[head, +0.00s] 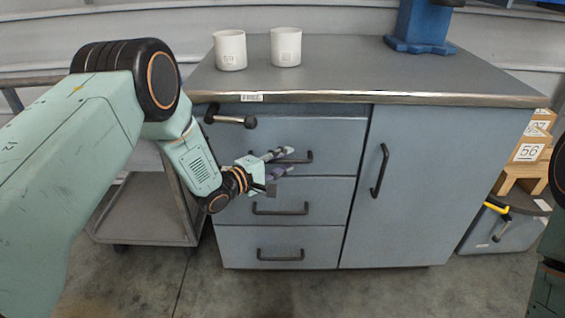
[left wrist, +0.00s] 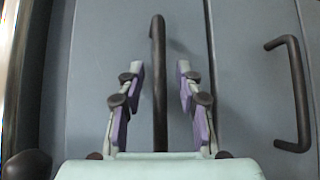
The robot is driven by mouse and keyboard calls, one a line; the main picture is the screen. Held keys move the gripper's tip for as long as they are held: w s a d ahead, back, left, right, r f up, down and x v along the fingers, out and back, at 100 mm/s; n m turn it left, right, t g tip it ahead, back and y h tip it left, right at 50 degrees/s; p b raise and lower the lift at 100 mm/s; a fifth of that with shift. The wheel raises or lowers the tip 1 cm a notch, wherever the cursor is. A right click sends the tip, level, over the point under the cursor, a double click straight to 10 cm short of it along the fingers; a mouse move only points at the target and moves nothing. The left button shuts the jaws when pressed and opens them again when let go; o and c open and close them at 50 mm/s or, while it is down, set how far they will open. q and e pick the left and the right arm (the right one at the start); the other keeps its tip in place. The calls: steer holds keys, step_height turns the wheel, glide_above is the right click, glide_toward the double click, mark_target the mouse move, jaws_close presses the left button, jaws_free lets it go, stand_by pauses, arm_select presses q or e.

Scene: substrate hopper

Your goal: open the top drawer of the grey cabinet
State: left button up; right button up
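The grey cabinet (head: 345,112) has a column of drawers on its left and a door on its right. The top drawer (head: 330,132) looks shut, its front flush with the others. Its dark bar handle (head: 306,158) also shows in the left wrist view (left wrist: 158,80). My left gripper (head: 280,162) is open at this handle. In the left wrist view its purple-padded fingers (left wrist: 160,95) lie one on each side of the bar, with gaps on both sides. I cannot tell how deep the bar sits between them. My right gripper is not in view.
Two white cups (head: 230,50) (head: 286,47) and a blue stand (head: 420,28) are on the worktop (head: 340,65). A dark bar (head: 236,121) juts out below its left edge, near my left arm. A trolley (head: 145,205) stands left; boxes (head: 530,145) stand right.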

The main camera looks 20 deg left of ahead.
arm_select(q)
steer(key=shift+c, duration=0.4)
jaws_close()
